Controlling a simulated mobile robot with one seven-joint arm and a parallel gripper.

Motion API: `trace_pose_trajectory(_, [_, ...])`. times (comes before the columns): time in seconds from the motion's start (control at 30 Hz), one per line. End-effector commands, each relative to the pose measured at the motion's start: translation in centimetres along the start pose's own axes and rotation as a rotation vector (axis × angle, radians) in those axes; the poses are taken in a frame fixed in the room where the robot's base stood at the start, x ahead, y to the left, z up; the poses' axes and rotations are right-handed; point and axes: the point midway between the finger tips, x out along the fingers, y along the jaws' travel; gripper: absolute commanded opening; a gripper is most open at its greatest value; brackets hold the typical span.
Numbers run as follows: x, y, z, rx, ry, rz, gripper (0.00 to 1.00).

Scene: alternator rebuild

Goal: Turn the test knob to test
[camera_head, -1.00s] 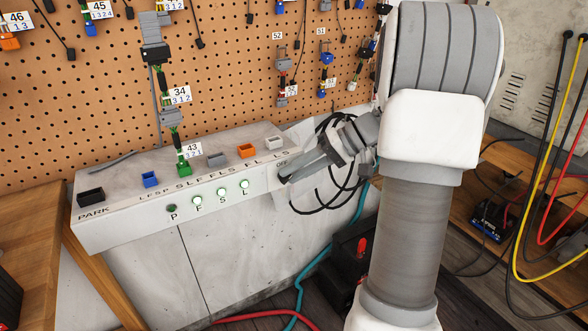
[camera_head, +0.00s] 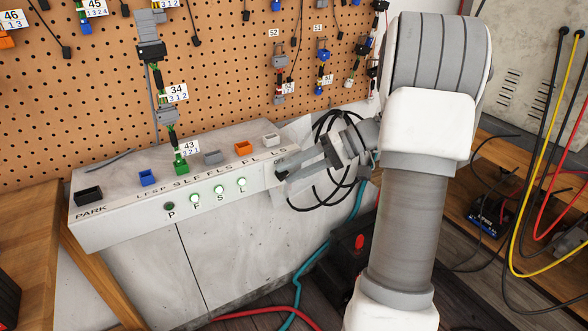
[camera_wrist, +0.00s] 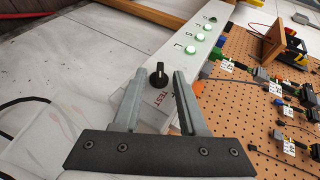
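The black test knob (camera_wrist: 157,77) is on the white panel box (camera_head: 235,188), beside a red TEST label (camera_wrist: 161,98) in the wrist view. A white mark shows on its upper part, on the side away from the label. My gripper (camera_wrist: 160,71) is open, with one finger on each side of the knob as seen in the wrist view. I cannot tell whether the fingers touch it.
The box front has a dark P lamp (camera_head: 169,206) and green lit lamps (camera_head: 219,190). Coloured connectors (camera_head: 180,165) stand on its top. A pegboard (camera_head: 225,70) with hanging plugs is behind. Black cables (camera_head: 340,190) loop beside my gripper.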

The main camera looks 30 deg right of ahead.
Motion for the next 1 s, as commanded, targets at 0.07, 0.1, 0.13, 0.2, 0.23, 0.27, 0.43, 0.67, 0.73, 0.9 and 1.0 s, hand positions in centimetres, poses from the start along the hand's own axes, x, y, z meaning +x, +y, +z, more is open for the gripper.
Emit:
trace_pose_trajectory(0.07, [0.0, 0.0, 0.0, 0.0, 0.0, 0.0, 0.41])
trace_pose_trajectory(0.1, [0.0, 0.0, 0.0, 0.0, 0.0, 0.001, 0.41])
trace_pose_trajectory(0.13, [0.0, 0.0, 0.0, 0.0, 0.0, 0.001, 0.41])
trace_pose_trajectory(0.2, [-0.1, 0.0, 0.0, 0.0, 0.001, 0.001, 0.41])
trace_pose_trajectory(0.23, [-0.2, 0.0, 0.0, 0.0, 0.001, 0.001, 0.41])
trace_pose_trajectory(0.27, [-0.3, 0.0, 0.0, 0.0, 0.002, 0.001, 0.41])
trace_pose_trajectory(0.43, [-2.4, -0.2, -0.1, 0.0, 0.003, 0.002, 0.41])
trace_pose_trajectory(0.67, [-8.0, -0.2, -0.1, 0.001, 0.005, 0.003, 0.41])
trace_pose_trajectory(0.73, [-9.7, -0.2, -0.1, 0.001, 0.004, 0.002, 0.41])
trace_pose_trajectory(0.9, [-13.6, -0.2, -0.1, 0.001, 0.003, 0.002, 0.41])
trace_pose_trajectory(1.0, [-15.3, -0.1, -0.1, 0.001, 0.002, 0.002, 0.41])
